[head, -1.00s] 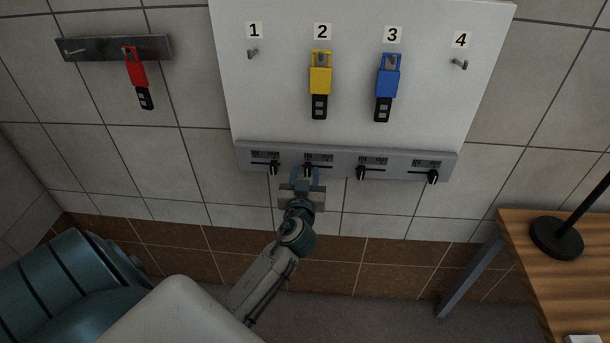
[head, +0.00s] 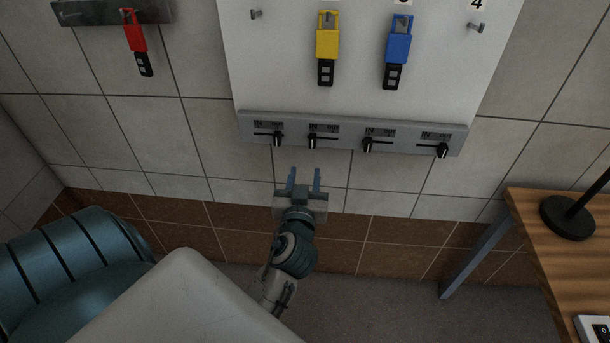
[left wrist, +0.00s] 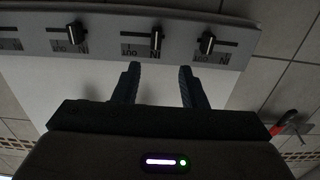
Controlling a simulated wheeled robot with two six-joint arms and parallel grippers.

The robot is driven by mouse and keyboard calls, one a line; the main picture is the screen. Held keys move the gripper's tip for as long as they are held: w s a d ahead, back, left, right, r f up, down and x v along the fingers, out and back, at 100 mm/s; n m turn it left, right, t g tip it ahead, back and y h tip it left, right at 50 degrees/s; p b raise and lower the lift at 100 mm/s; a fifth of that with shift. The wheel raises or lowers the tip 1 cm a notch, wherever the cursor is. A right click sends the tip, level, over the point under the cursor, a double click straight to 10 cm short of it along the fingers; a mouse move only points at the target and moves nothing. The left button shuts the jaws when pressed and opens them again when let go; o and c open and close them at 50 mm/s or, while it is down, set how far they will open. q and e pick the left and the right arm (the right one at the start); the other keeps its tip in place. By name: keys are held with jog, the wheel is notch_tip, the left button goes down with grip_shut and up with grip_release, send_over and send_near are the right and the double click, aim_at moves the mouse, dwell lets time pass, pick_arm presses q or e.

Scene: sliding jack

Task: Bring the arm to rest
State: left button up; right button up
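My left gripper (head: 303,178) is in the middle of the head view, below the slider panel and apart from it. Its two fingers are spread with nothing between them. The left wrist view shows the same open fingers (left wrist: 158,85) with the panel beyond them. The grey panel (head: 345,126) carries black slider knobs on short slots: first knob (head: 278,139), second knob (head: 312,141), third knob (head: 367,145), fourth knob (head: 443,150). In the head view the first and fourth knobs sit toward the right of their slots, the second and third toward the left. My right gripper is not in view.
A white board (head: 285,75) above the panel holds a yellow tag (head: 327,42) and a blue tag (head: 398,40) on hooks. A red tag (head: 135,35) hangs at the left. A wooden table (head: 560,265) with a black lamp base (head: 568,217) stands at the right.

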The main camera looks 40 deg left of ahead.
pick_arm(q)
jog(key=shift+f, duration=0.1)
notch_tip(320, 180, down, 23)
jog(key=w+d+m+g+h, duration=0.2)
jog(key=d+m+g+h, duration=0.1)
jog(key=m+h, duration=0.15)
jog(key=s+d+f+m+g+h, duration=0.15)
jog(key=s+f, duration=0.25)
jog(key=f, duration=0.5)
jog(key=s+a+f+g+h, duration=0.1)
jog(key=s+f+g, duration=0.15)
jog(key=f, duration=0.65)
jog(key=s+f+g+h, duration=0.1)
jog(key=s+f+g, duration=0.2)
jog(key=s+f, duration=1.05)
jog(key=s+a+f+g, duration=0.1)
jog(key=s+f, duration=0.4)
jog(key=s, duration=0.5)
jog(key=s+f+g, duration=0.3)
jog(key=s+f, duration=0.2)
jog(key=s, duration=0.5)
jog(key=shift+a+f+m+h, duration=0.15)
jog(key=shift+a+m+h, duration=0.2)
jog(key=shift+m+h, duration=0.05)
jog(key=shift+s, duration=0.1)
